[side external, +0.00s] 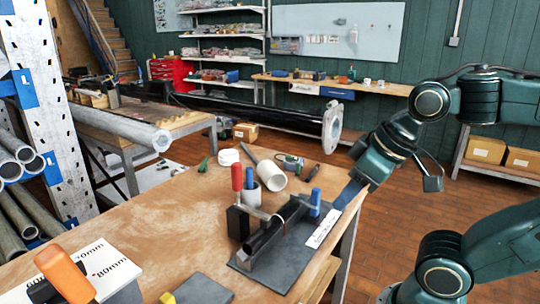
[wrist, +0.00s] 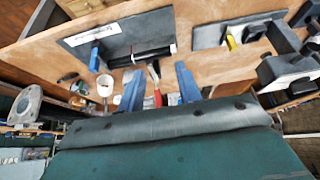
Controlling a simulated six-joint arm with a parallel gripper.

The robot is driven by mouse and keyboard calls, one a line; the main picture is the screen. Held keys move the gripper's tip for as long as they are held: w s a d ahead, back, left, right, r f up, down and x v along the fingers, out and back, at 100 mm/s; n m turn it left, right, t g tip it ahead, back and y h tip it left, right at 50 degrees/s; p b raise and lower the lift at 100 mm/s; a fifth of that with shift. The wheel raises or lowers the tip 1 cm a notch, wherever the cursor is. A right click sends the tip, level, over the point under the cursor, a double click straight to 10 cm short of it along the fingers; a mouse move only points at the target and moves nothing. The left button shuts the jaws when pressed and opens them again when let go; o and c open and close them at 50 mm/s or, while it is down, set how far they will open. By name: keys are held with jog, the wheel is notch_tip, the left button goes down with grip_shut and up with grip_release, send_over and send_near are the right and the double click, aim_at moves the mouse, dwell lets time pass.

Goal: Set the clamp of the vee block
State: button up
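The vee block (side external: 268,238) is a long dark block on a grey plate (side external: 288,261) near the right edge of the wooden bench. A clamp with an upright red handle (side external: 237,178) and a black base (side external: 238,222) stands at the block's left end; its metal arm reaches over the block. Contact at the arm's tip cannot be told. My gripper (side external: 348,194), with blue fingers, is to the right of the block. In the wrist view its fingers (wrist: 159,88) are apart, with the red handle (wrist: 157,92) showing between them at a distance. Nothing is held.
A white cylinder (side external: 271,176), a roll of tape (side external: 229,157) and small tools lie behind the clamp. A flanged black mast (side external: 270,115) lies behind. The bench's left middle is clear.

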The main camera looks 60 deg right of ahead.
jog(key=shift+w+r, duration=0.15)
jog(key=shift+w, duration=0.1)
grip_shut()
jog(key=w+d+r+m, duration=0.1)
jog(key=w+d+m, duration=0.2)
jog(key=w+m, duration=0.6)
jog(key=w+d+r+m+g, duration=0.1)
jog(key=w+d+m, duration=0.2)
jog(key=w+m, duration=0.6)
jog(key=shift+w+r, duration=0.3)
jog(key=shift+w, duration=0.4)
